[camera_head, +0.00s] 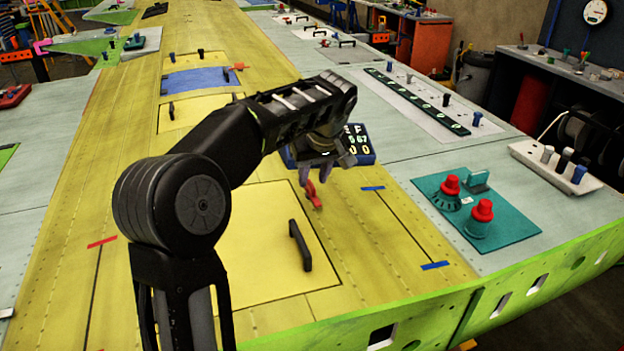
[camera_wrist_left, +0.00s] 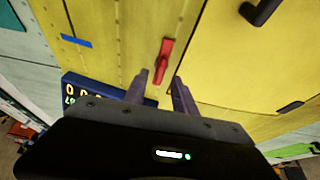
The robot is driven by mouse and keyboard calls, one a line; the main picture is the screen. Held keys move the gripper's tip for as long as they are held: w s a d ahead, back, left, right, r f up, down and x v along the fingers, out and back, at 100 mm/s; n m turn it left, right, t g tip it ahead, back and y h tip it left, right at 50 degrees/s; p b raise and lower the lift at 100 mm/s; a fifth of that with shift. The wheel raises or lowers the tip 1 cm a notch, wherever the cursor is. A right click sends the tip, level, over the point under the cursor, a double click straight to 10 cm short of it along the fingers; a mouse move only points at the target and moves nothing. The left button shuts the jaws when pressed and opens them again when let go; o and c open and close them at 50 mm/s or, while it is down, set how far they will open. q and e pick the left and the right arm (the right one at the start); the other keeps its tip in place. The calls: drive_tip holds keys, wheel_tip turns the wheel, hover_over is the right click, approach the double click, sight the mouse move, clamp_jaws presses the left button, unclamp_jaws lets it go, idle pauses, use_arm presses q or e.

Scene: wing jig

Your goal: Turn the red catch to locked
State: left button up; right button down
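The red catch (camera_head: 313,194) is a small red handle on the yellow wing panel, at the upper right edge of a square hatch with a black handle (camera_head: 300,245). In the left wrist view the catch (camera_wrist_left: 164,60) stands nearly upright in the picture, leaning slightly. My left gripper (camera_head: 310,174) is just above the catch in the head view. In the left wrist view its two fingers (camera_wrist_left: 160,80) are apart, with nothing between them, and the catch lies just beyond their tips. I cannot tell the exact gap. My right gripper is not in view.
A dark blue display box (camera_head: 362,143) with digits stands right beside my left gripper. A teal plate (camera_head: 505,225) with red-topped knobs lies to the right. Blue tape (camera_head: 435,265) and red tape (camera_head: 102,242) mark the panel. The yellow surface near the catch is mostly clear.

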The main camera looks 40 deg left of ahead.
sight(311, 189)
use_arm(q)
drive_tip(key=shift+x, duration=1.35)
clamp_jaws()
